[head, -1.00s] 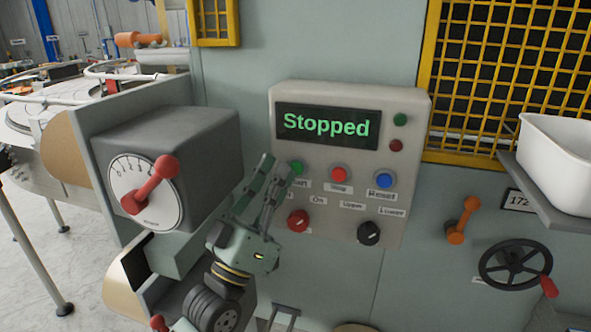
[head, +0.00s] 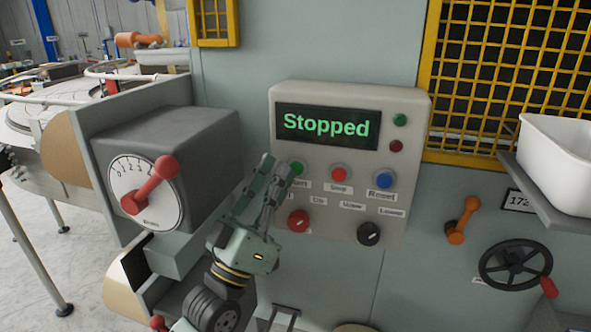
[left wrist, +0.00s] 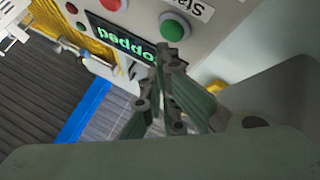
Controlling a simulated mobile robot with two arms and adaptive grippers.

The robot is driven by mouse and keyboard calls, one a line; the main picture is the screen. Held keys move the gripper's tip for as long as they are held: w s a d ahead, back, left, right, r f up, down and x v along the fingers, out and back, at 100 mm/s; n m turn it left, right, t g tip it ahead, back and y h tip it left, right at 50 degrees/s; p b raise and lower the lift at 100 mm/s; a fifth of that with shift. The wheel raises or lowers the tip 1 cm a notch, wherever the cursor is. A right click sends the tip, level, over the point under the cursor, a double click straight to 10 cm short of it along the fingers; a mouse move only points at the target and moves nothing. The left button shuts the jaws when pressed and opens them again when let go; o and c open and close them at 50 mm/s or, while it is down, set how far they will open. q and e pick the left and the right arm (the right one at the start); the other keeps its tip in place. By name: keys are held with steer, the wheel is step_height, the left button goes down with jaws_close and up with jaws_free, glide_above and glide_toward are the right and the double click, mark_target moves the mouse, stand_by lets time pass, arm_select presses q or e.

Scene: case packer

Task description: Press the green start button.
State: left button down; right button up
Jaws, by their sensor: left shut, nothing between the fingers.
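The green start button (head: 297,168) is on the grey control box, at the left of a row with a red and a blue button. In the left wrist view the green button (left wrist: 174,28) is just beyond my fingertips. My left gripper (head: 276,166) is shut and empty, its fingertips just left of the green button and partly over its label. Whether they touch the button I cannot tell. The display (head: 327,125) reads "Stopped" in green. My right gripper is not in view.
The red stop button (head: 339,173) and blue reset button (head: 384,179) are to the right. A red knob (head: 298,220) and black knob (head: 369,232) are below. A grey dial box with a red lever (head: 150,185) stands left of my gripper.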

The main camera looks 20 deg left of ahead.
arm_select(q)
steer(key=shift+w, duration=0.15)
steer(key=shift+w, duration=0.3)
steer(key=shift+w, duration=0.45)
stand_by(0.7)
steer(key=shift+s, duration=0.9)
steer(key=shift+s, duration=0.1)
steer(key=shift+s+p, duration=0.6)
steer(key=shift+s, duration=1.8)
